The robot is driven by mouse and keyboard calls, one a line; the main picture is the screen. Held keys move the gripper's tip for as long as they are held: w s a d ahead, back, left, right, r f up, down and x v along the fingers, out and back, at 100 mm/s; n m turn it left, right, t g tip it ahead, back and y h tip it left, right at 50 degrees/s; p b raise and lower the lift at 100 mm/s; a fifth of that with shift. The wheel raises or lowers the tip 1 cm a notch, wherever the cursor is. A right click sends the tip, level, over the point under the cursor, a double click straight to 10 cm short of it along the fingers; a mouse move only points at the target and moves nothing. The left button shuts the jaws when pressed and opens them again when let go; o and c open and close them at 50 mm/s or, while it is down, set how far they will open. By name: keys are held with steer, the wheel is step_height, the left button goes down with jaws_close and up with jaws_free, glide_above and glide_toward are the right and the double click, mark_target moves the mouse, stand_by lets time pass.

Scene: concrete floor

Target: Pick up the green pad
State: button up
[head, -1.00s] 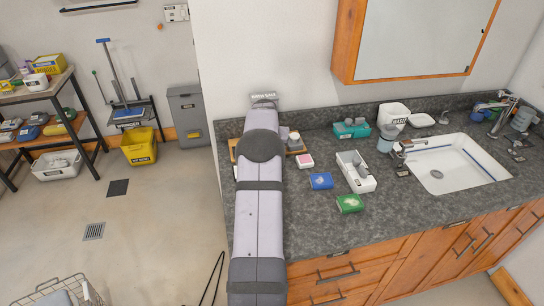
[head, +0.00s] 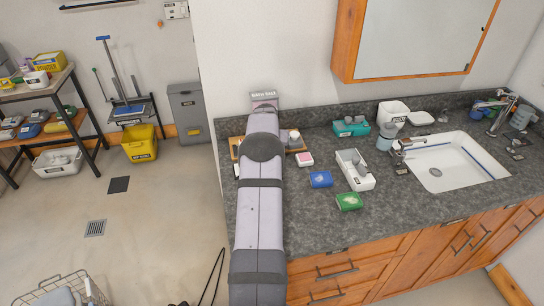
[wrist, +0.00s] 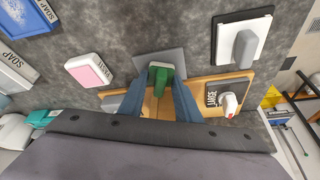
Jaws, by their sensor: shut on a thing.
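The green pad (wrist: 165,73) is between the two blue-grey fingers of my gripper (wrist: 159,86) in the wrist view. My gripper is shut on it, with one finger on each side. The pad is over or at the wooden board (wrist: 140,101), beside a flat grey piece; I cannot tell whether it touches the board. In the head view, my own arm hides the pad and gripper; only the ends of the wooden board (head: 303,149) show.
On the board is a dark holder (wrist: 212,96) with a white and red item. A pink-topped box (head: 304,160), a blue box (head: 320,180), a green box (head: 349,201) and a white tray (head: 361,184) lie to the right. Open counter is in front of them.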

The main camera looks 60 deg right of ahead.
steer(key=shift+r, duration=0.1)
step_height(320, 180, up, 10)
steer(key=b, duration=0.3)
stand_by(0.3)
